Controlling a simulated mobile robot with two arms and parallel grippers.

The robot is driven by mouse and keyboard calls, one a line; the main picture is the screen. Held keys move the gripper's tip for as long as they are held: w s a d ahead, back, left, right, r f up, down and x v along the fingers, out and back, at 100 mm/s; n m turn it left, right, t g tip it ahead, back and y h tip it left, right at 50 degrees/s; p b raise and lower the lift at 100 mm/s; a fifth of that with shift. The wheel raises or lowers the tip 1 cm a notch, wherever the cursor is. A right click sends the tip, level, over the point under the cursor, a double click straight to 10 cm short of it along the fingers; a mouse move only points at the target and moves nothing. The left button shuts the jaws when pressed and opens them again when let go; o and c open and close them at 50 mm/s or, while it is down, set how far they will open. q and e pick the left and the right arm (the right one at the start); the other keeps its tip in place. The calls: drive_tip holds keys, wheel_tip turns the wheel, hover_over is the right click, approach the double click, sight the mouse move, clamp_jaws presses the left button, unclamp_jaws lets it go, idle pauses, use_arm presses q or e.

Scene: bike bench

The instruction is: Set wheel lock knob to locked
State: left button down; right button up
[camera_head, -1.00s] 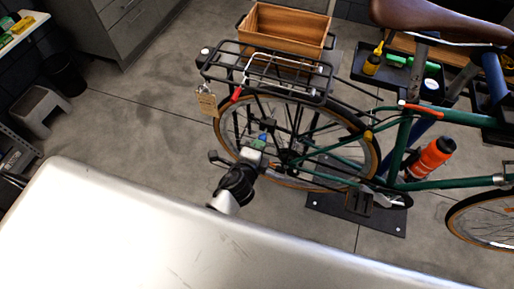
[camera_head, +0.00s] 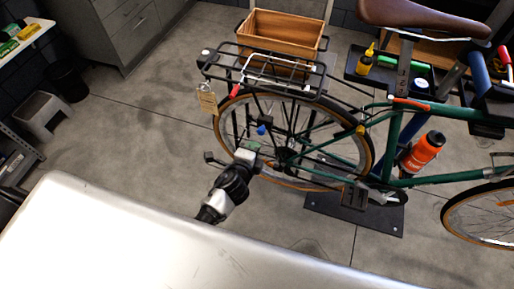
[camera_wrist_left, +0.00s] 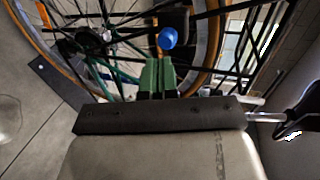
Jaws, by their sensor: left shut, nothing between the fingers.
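The wheel lock knob looks to be the small round blue knob (camera_head: 261,130) beside the bike's rear wheel (camera_head: 321,108). In the left wrist view the blue knob (camera_wrist_left: 168,39) sits in front of a black housing (camera_wrist_left: 174,20). I cannot tell from its face which way it is set. My left gripper (camera_head: 251,148) is below and slightly left of the knob in the head view. Its green fingers (camera_wrist_left: 157,70) are together and empty, with their tips just short of the knob. My right gripper is not in view.
A rear rack (camera_head: 270,70) sits above the wheel, with a wooden crate (camera_head: 283,30) behind it. A tag (camera_head: 207,100) hangs at the rack's left.

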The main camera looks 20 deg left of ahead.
use_arm(q)
drive_tip(key=b+v, duration=0.1)
drive_tip(key=v, duration=0.8)
drive_tip(key=s+a+f+n+g, duration=0.2)
drive_tip(key=s+f+n+g, duration=0.3)
drive_tip(key=f, duration=0.7)
drive_tip(key=s+a+f+n+g, duration=0.15)
drive_tip(key=s+f, duration=0.45)
drive_tip(key=f, duration=0.7)
drive_tip(key=s+a+f+n+g, duration=0.2)
drive_tip(key=s+f, duration=0.4)
drive_tip(key=s, duration=0.4)
drive_tip(key=s+a+f+n+g, duration=0.3)
drive_tip(key=s+f+n+g, duration=0.2)
drive_tip(key=s, duration=0.6)
drive_tip(key=shift+f+n+y, duration=0.3)
drive_tip(key=shift+f+n, duration=0.6)
drive_tip(key=shift+n, duration=0.35)
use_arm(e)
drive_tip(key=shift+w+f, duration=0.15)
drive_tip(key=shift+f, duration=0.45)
